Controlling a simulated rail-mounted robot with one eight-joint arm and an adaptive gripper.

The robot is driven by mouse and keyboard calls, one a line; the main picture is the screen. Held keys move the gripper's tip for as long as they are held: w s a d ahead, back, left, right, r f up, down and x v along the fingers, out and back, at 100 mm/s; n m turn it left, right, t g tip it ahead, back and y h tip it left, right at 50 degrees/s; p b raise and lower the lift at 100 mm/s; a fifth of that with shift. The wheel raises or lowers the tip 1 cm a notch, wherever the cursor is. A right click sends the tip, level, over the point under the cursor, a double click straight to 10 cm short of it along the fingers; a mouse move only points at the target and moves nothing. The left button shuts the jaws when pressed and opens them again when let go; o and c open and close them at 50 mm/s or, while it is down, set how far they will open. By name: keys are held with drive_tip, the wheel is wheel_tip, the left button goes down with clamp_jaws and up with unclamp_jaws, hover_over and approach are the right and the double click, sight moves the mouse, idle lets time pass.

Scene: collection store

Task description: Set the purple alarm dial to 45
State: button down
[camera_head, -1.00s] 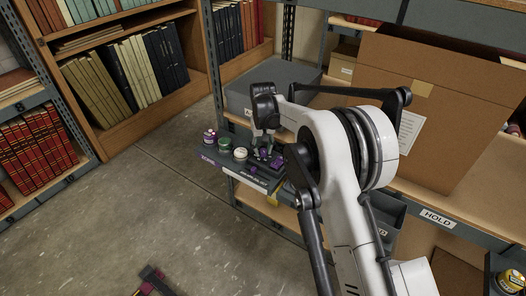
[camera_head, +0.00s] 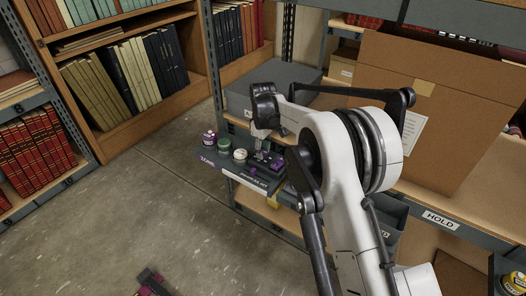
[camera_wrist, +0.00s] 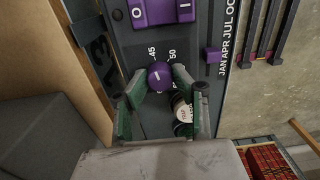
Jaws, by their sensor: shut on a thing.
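The purple alarm dial (camera_wrist: 160,74) is a round knob on a dark grey panel (camera_wrist: 140,38) in the wrist view. A short pale line shows on its top. The numbers 45 and 50 are printed just above it; I cannot tell exactly which number the line points at. My gripper (camera_wrist: 160,90) is shut on the dial, with one green-padded finger at each side. In the head view my gripper (camera_head: 262,137) is over the panel at the shelf's front edge, its fingertips and the dial mostly hidden.
A purple switch block (camera_wrist: 164,9) marked O and I sits above the dial. A purple slider (camera_wrist: 212,55) stands beside month labels. Green (camera_head: 224,144) and white (camera_head: 240,155) round items stand left of my gripper. A grey box (camera_head: 270,90) and a cardboard box (camera_head: 440,105) are on the shelf.

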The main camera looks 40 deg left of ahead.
sight(264, 151)
idle(0.3)
drive_tip(key=c, duration=1.4)
unclamp_jaws()
drive_tip(key=shift+c, duration=0.2)
wheel_tip(264, 151, up, 12)
drive_tip(key=shift+d+r, duration=0.1)
